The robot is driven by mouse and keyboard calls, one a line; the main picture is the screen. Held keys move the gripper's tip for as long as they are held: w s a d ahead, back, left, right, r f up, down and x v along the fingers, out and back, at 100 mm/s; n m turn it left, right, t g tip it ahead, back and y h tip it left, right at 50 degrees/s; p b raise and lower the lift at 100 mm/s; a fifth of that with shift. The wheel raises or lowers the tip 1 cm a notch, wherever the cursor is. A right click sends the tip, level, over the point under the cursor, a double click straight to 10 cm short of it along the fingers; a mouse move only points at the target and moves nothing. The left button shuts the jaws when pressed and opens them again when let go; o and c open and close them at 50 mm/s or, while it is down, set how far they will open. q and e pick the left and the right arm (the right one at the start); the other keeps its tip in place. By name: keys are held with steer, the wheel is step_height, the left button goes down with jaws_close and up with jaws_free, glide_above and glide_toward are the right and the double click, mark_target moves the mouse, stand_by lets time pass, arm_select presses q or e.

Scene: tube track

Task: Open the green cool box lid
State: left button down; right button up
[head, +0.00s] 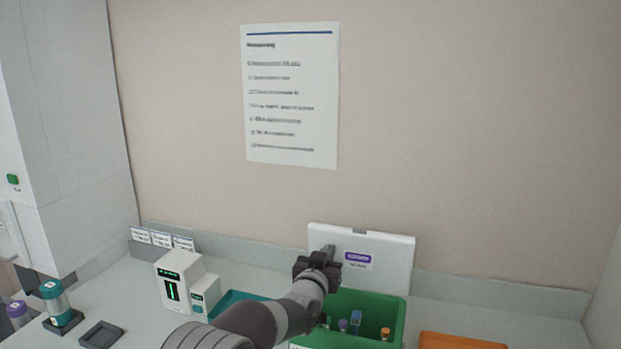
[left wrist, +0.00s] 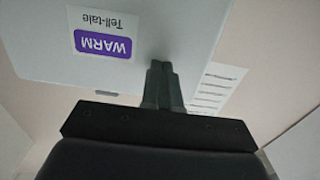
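The green cool box (head: 387,306) stands on the bench at the lower middle of the head view. Its white lid (head: 395,257) is raised and stands upright at the back of the box, with its inner face and a purple label (head: 358,258) showing. Several capped tubes (head: 356,319) stand inside the box. My left gripper (head: 325,253) is in front of the lid's left part. In the left wrist view the fingers (left wrist: 161,80) are close together beside the lid (left wrist: 150,35), whose label reads "WARM Tell-tale". No object shows between them. My right gripper is not in view.
An orange box (head: 460,341) stands right of the green box. A white device (head: 181,284) with a dark display and a teal box (head: 236,299) are to the left. The wall is close behind.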

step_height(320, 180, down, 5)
steer(key=b, duration=0.5)
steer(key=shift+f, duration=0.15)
arm_select(q)
steer(key=v, duration=0.8)
steer(key=shift+s+r, duration=0.2)
steer(key=shift+s, duration=0.1)
steer(key=shift+a+f, duration=0.1)
